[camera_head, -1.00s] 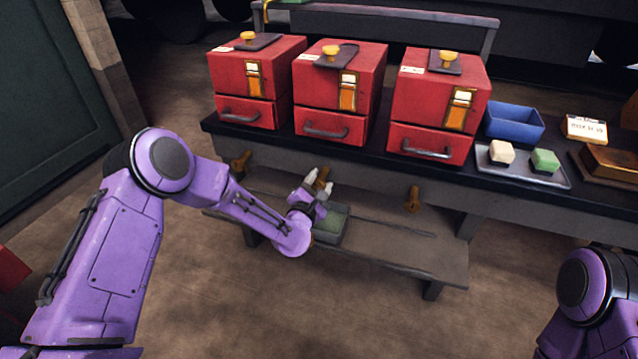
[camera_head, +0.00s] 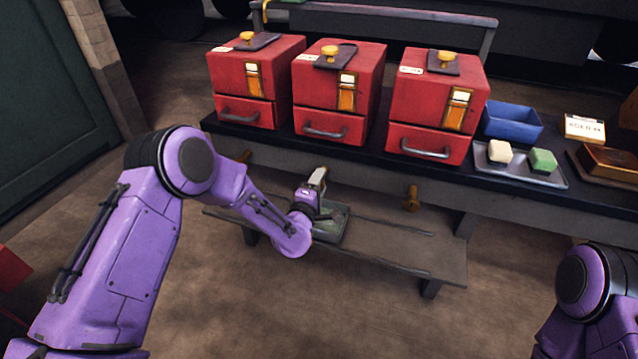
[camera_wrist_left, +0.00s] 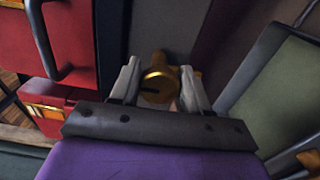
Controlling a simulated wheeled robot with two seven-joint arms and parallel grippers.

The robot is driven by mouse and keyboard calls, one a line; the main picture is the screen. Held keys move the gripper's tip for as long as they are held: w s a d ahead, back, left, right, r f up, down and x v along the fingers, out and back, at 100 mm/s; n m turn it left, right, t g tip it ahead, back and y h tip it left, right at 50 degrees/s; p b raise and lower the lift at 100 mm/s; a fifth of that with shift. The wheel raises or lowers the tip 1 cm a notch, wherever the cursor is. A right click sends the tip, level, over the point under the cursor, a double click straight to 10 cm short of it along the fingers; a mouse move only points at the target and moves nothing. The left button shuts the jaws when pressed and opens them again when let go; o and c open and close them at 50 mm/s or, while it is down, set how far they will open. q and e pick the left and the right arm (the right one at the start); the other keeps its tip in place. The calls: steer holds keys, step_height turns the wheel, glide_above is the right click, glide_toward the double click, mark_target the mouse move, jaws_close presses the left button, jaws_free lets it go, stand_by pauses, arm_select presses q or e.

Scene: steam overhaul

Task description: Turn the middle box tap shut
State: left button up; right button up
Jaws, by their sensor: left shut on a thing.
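The middle red box (camera_head: 336,90) stands on the bench, with its brass tap below it. My left gripper (camera_head: 318,180) is at that tap and mostly hides it in the head view. In the left wrist view the brass tap (camera_wrist_left: 155,80) sits between the two fingers of my left gripper (camera_wrist_left: 160,88), which is shut on it. A brass tap (camera_head: 411,198) shows below the right box (camera_head: 436,100). The tap below the left box (camera_head: 243,156) is partly hidden by my left arm. My right gripper is outside the head view; only part of that arm shows at lower right.
A low shelf (camera_head: 390,250) runs under the dark bench, with a green-lined tray (camera_head: 332,226) beneath the left gripper. The left red box (camera_head: 240,90), a blue bin (camera_head: 512,122) and a tray with two blocks (camera_head: 520,168) stand on the bench. The floor in front is clear.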

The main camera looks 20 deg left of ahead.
arm_select(q)
steer(key=shift+m, duration=0.4)
steer(key=o, duration=0.9)
steer(key=shift+o, duration=0.2)
steer(key=s+p, duration=0.1)
steer(key=s, duration=0.9)
steer(key=shift+s+a, duration=0.15)
steer(key=shift+s, duration=0.15)
